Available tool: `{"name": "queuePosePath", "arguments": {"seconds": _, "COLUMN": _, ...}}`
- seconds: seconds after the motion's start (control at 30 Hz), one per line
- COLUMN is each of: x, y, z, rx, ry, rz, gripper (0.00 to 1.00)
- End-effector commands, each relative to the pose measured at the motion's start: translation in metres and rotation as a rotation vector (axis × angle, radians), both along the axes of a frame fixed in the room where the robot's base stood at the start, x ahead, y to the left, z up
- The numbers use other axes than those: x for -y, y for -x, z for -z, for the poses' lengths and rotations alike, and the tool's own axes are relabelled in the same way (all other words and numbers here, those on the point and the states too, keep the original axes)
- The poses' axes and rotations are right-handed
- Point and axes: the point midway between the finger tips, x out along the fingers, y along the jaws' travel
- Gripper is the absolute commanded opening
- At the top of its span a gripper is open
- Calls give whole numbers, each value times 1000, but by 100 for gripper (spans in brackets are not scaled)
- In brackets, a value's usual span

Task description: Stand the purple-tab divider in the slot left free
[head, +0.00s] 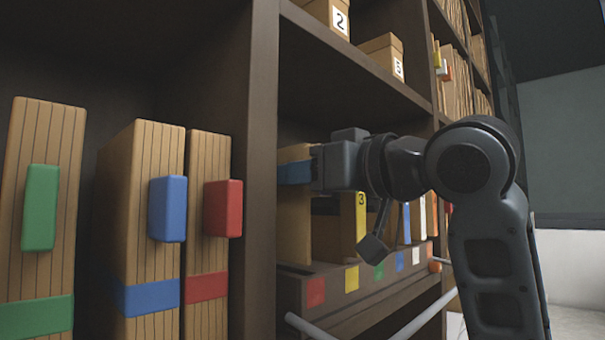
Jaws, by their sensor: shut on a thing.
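My gripper (314,169) is at the left end of the shelf bay, shut on a tan upright divider (294,222). A dark blue piece crosses the board at the jaws; I cannot tell whether it is a tab or a finger, and no clearly purple tab shows. The board's lower edge is close to the rack (345,302), above or in its red-marked left end; I cannot tell which. Other dividers stand in the rack, with a yellow tab marked 3 (361,217), a blue tab (407,222) and a white tab (422,217). My arm hides part of the rack.
A dark shelf upright (255,170) stands close left of the held divider. Thick files with green (41,207), blue (168,209) and red (223,208) tabs stand beyond it. Numbered boxes (383,57) sit on the shelf above. A pale rail (428,315) runs in front of the rack.

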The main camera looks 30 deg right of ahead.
Motion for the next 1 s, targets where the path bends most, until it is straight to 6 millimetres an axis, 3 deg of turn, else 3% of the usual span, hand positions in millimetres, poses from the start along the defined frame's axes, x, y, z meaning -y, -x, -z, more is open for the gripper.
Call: {"name": "queuePosePath", "arguments": {"seconds": 1.0, "x": 0, "y": 0, "z": 35, "rx": 1, "ry": 0, "rz": 0, "gripper": 0}}
